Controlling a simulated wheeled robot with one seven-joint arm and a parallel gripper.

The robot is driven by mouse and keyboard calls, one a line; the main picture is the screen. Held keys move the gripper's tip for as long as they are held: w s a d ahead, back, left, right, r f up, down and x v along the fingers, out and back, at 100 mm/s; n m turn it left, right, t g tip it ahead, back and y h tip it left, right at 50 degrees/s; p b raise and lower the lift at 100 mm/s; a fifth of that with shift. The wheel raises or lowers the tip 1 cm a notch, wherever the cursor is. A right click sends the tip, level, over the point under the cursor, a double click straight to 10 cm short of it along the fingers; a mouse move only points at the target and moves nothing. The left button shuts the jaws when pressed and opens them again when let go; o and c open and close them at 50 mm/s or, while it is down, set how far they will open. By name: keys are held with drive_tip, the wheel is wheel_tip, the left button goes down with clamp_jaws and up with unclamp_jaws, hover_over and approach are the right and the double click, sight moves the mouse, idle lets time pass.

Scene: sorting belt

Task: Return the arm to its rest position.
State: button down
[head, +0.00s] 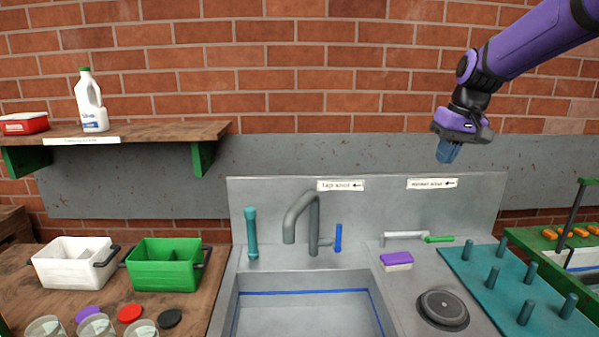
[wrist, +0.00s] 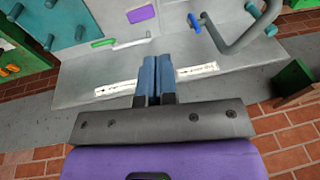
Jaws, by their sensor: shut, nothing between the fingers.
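My purple arm reaches in from the upper right in the head view. My gripper (head: 447,152) hangs at its end, fingers pointing down, in front of the grey wall panel and above the sink's right side. In the wrist view my gripper (wrist: 158,62) shows two blue fingers side by side and pressed together, with nothing between them. It is apart from everything around it.
Below stand a grey tap (head: 300,218), a purple sponge (head: 396,259), a teal peg rack (head: 480,275) and a sink (head: 300,315). A shelf (head: 160,132) with a milk bottle (head: 90,100) is at left. White (head: 70,265) and green (head: 163,268) bins sit below it.

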drive_tip(key=s+a+r+t+h, duration=0.1)
drive_tip(key=s+r, duration=0.1)
drive_tip(key=s, duration=0.7)
drive_tip(key=s+a+r+t+h, duration=0.1)
drive_tip(key=s+a, duration=0.1)
drive_tip(key=s, duration=0.6)
drive_tip(key=s+f, duration=0.2)
drive_tip(key=s, duration=0.5)
drive_tip(key=s+d+f+m+t, duration=0.1)
drive_tip(key=s+f, duration=0.1)
drive_tip(key=s, duration=0.6)
drive_tip(key=shift+d+t, duration=0.25)
drive_tip(key=shift+t, duration=0.05)
drive_tip(key=shift+a, duration=0.15)
